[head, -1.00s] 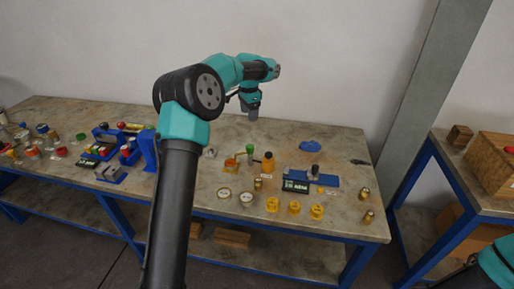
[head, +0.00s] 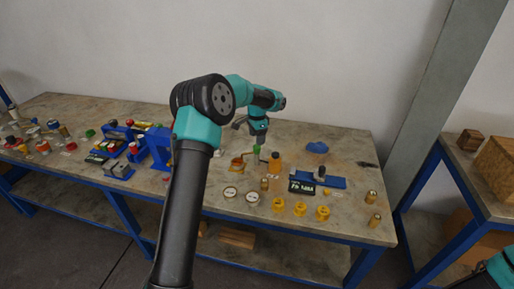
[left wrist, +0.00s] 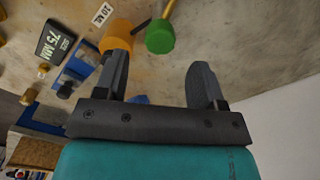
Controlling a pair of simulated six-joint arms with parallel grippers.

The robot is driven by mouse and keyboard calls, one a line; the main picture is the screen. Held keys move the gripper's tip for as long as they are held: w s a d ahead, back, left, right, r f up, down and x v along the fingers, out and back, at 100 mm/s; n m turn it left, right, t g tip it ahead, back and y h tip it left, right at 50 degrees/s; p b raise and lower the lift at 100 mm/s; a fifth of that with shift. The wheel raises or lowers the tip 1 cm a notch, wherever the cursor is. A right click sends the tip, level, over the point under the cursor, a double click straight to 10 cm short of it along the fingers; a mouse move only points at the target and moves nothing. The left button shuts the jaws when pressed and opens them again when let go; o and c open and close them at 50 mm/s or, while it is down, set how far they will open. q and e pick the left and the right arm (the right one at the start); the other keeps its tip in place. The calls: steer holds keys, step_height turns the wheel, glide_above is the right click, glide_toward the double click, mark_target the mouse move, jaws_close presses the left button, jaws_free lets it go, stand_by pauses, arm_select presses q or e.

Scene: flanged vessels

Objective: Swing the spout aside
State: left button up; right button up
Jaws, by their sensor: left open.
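My left gripper (head: 259,140) is above the bench, over a small vessel group, fingers pointing down. In the left wrist view my left gripper (left wrist: 160,75) is open, with nothing between its fingers. A green knob (left wrist: 160,37) on a yellow stem lies just beyond the fingertips; it also shows in the head view (head: 256,149). An orange cylinder (left wrist: 117,35) stands beside it, partly behind one finger; the head view shows it too (head: 274,161). A small amber piece (head: 237,164) sits left of the knob. I cannot tell which part is the spout. My right gripper is out of view.
A blue base with a dark label block (head: 301,187) stands right of the group. Several yellow flanged pieces (head: 300,209) and two white gauges (head: 252,198) are in front. Blue fixtures (head: 160,148) stand left.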

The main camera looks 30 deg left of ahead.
arm_select(q)
step_height(320, 180, down, 6)
stand_by(0.4)
jaws_close()
stand_by(0.5)
